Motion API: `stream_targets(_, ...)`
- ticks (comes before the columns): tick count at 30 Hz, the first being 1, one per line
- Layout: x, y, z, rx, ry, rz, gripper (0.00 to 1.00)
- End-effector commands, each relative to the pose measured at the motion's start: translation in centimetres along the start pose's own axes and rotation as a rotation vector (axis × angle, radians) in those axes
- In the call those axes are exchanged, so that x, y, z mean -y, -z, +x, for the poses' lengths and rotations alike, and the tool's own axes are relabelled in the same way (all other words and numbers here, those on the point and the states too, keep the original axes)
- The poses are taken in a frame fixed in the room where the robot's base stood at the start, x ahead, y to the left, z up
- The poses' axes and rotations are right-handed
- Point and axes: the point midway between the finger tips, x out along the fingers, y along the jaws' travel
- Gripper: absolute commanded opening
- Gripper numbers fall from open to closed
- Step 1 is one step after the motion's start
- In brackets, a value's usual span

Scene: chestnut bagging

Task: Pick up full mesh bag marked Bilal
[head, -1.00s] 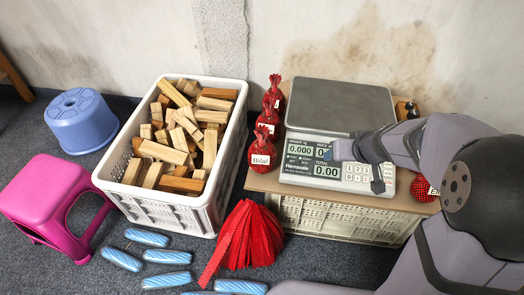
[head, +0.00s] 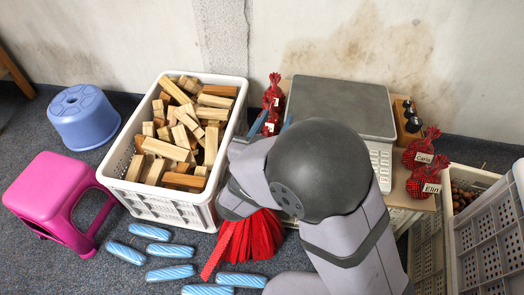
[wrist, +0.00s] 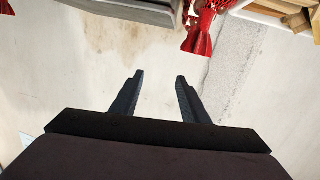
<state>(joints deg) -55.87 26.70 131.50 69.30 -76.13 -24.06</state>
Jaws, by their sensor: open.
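In the head view a red mesh bag (head: 274,92) with a white tag stands left of the scale (head: 340,107). A second red bag (head: 271,118) is partly visible in front of it. The bag marked Bilal is not visible now; my arm covers the place where it showed earlier. My gripper (head: 272,122) is over this row of bags, its blue-grey fingers apart. In the wrist view my gripper (wrist: 160,77) is open and empty. A red bag's gathered top (wrist: 199,35) hangs into that view above and right of the fingers; its tag cannot be read.
Bags tagged Carla (head: 419,152) and Elin (head: 425,181) stand right of the scale. A white crate of wood blocks (head: 236,140) is left of the bags. Red empty nets (head: 247,243) lie in front. A crate of chestnuts (head: 462,176) is at the right.

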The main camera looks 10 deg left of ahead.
Motion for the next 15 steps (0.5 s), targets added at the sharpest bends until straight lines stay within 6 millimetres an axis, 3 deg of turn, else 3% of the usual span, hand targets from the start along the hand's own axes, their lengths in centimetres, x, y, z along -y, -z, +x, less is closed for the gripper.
stream_targets(3, 1.4, 1.4, -2.8, -0.108, 0.011, 0.020, 0.41)
stream_targets(6, 2.6, 0.6, -4.2, -0.173, 0.013, 0.040, 0.41)
stream_targets(15, 4.3, -6.1, -2.3, -0.129, -0.002, 0.058, 0.41)
